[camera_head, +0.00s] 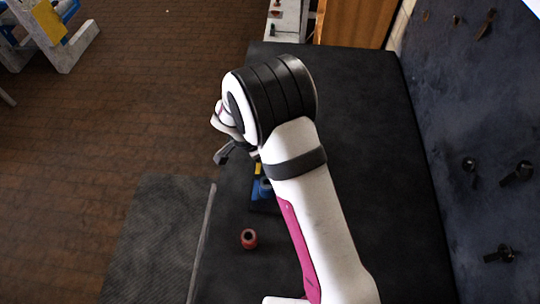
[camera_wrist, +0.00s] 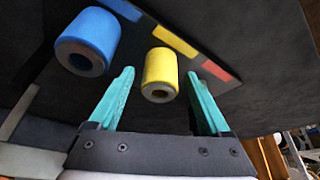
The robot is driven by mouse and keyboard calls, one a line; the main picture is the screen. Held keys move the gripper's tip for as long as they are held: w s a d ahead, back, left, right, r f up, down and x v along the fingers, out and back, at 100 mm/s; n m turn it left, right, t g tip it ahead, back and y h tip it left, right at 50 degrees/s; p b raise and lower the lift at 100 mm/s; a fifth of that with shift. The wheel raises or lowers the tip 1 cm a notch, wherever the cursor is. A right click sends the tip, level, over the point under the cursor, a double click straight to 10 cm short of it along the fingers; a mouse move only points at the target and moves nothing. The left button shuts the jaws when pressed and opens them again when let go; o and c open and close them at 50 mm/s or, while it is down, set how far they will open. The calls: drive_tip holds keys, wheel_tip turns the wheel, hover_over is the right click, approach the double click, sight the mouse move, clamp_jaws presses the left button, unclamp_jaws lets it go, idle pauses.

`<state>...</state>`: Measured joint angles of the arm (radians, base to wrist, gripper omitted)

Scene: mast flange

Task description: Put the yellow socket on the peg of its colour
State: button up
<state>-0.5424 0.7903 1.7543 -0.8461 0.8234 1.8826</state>
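The yellow socket (camera_wrist: 161,66), a short cylinder with a hole in its near end, shows in the wrist view between the two teal fingers of my gripper (camera_wrist: 160,76). A gap shows on each side of it, so my gripper is open and not closed on it. In the head view my gripper (camera_head: 222,155) is small and partly hidden by my wrist. A dark plate (camera_wrist: 196,57) carries a blue, a yellow (camera_wrist: 175,41) and a red (camera_wrist: 216,71) patch. I cannot make out a yellow peg.
A blue socket (camera_wrist: 88,41) stands left of the yellow one in the wrist view; it also shows in the head view (camera_head: 263,188). A red socket (camera_head: 249,239) stands on the dark table (camera_head: 370,120) nearer the front. A dark wall with hooks (camera_head: 480,130) rises at right.

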drive_tip(key=v, duration=1.5)
drive_tip(key=shift+r, duration=0.4)
